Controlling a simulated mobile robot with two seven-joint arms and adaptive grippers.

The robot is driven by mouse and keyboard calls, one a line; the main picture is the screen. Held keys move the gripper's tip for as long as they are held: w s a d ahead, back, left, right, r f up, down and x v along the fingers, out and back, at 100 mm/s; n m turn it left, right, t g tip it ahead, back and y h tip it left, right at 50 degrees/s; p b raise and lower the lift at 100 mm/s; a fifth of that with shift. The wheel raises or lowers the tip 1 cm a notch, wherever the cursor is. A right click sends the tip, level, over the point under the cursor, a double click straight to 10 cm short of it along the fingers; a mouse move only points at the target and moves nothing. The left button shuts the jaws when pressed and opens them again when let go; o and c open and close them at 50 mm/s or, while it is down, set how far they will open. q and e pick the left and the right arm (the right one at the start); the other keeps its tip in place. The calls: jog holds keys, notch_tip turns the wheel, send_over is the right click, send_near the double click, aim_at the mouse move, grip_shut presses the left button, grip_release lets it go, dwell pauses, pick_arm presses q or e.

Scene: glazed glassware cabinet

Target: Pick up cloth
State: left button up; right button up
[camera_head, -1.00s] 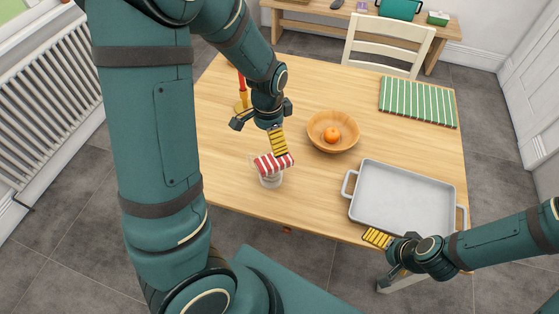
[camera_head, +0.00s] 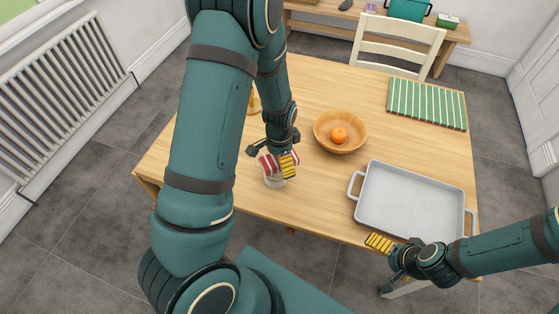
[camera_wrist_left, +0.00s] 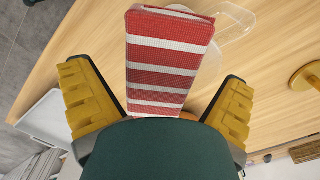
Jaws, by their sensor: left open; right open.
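The cloth (camera_head: 267,164) is red with white stripes and folded into a narrow pad. In the head view it rests on a clear glass vessel (camera_head: 274,180) near the table's front edge, partly hidden by my left gripper. In the left wrist view the cloth (camera_wrist_left: 167,62) lies ahead of and between the two yellow fingers, with a clear gap on each side near the fingertips. My left gripper (camera_head: 287,166) is open and right at the cloth. My right gripper (camera_head: 380,243) is by the front edge of the grey tray, away from the cloth, open and empty.
A wooden bowl (camera_head: 319,138) with an orange (camera_head: 338,135) stands behind the cloth to the right. A grey tray (camera_head: 408,203) fills the right front. A green striped mat (camera_head: 427,104) lies at the back right. A brass candle holder (camera_wrist_left: 308,76) stands nearby.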

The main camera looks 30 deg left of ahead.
pick_arm(q)
jog(key=shift+f, duration=0.1)
jog(key=c, duration=1.3)
